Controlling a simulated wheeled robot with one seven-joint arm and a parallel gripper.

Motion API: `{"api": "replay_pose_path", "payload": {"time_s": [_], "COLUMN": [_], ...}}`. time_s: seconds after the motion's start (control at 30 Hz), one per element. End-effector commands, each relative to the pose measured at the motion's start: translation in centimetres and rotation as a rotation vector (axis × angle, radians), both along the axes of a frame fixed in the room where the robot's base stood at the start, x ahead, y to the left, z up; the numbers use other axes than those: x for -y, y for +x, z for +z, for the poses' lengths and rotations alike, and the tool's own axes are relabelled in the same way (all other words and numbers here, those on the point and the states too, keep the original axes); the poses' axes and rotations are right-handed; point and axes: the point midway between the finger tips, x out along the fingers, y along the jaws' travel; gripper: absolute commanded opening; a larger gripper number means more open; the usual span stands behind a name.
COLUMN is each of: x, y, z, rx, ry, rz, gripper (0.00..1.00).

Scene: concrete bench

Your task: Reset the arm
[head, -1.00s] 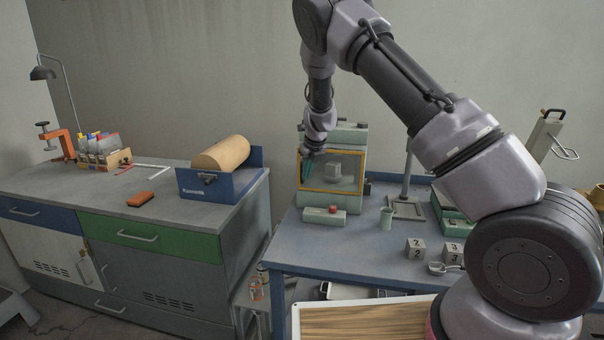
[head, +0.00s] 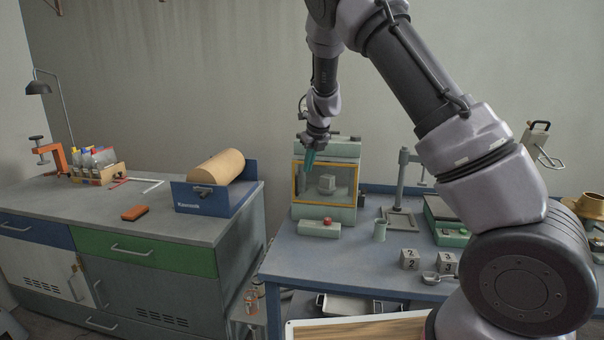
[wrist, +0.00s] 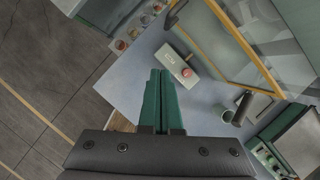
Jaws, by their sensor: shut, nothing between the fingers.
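My gripper (head: 309,158) hangs from my raised arm in front of the yellow-framed machine (head: 325,182) on the blue bench (head: 285,262). Its green fingers are together, with nothing between them. In the wrist view the shut fingers (wrist: 162,100) point over the bench's corner. The control box with a red button (wrist: 182,66) lies beyond the fingertips, apart from them.
A green cup (head: 380,231), numbered cubes (head: 410,259), a metal scoop (head: 437,278) and a stand (head: 399,217) are on the bench. Open floor (wrist: 40,90) shows in the wrist view.

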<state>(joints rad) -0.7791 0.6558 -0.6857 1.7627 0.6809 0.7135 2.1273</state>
Motion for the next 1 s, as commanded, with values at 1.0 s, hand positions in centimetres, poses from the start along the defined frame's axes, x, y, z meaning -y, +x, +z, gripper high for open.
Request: {"api": "replay_pose_path", "payload": {"time_s": [1.0], "x": [14.9], "y": [-32.1], "z": [23.7], "rx": [0.569], "ry": [-0.755], "rz": [1.734], "gripper": [0.00]}}
